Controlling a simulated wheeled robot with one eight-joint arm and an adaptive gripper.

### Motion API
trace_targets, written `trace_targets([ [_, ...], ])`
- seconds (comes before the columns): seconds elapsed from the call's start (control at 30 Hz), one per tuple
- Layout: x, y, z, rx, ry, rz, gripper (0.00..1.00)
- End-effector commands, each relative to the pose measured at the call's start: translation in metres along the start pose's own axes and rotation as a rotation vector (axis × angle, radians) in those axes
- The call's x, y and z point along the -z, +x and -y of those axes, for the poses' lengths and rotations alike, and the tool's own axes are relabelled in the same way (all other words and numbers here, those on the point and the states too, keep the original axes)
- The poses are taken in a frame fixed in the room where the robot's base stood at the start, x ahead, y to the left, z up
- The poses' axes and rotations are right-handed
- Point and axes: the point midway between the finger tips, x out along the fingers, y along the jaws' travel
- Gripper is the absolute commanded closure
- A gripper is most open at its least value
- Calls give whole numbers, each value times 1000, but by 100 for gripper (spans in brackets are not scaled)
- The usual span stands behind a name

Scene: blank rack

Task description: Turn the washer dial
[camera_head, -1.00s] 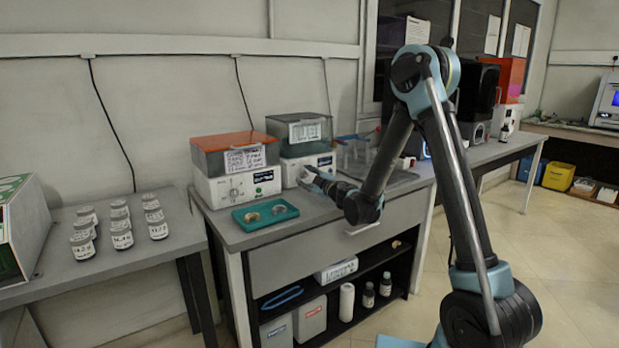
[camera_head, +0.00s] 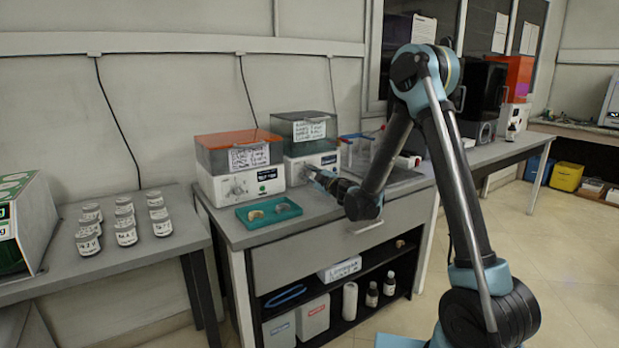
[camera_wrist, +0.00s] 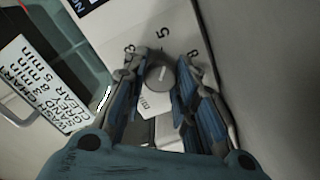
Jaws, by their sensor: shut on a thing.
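The washer with the dark lid (camera_head: 303,128) and white body (camera_head: 327,161) stands on the grey bench, right of the orange-lidded one. My gripper (camera_head: 309,169) is at its front face and hides its dial in the head view. In the wrist view the round grey dial (camera_wrist: 160,76) lies between the two fingertips of my gripper (camera_wrist: 159,80). The fingers are shut on the dial, one on each side. The numbers 3, 5 and 8 show around it on the white panel (camera_wrist: 137,31).
The orange-lidded machine (camera_head: 215,185) stands just left of the washer. A green tray (camera_head: 255,226) with small items lies in front of it. Several lidded jars (camera_head: 126,232) stand on the left table. Shelves below hold boxes and bottles.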

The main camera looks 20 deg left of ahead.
Motion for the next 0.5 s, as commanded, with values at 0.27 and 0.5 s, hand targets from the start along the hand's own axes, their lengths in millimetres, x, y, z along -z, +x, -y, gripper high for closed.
trace_targets([
  [0.27,0,-1,0,0,-140,0,98],
  [0.5,0,-1,0,0,-151,0,98],
])
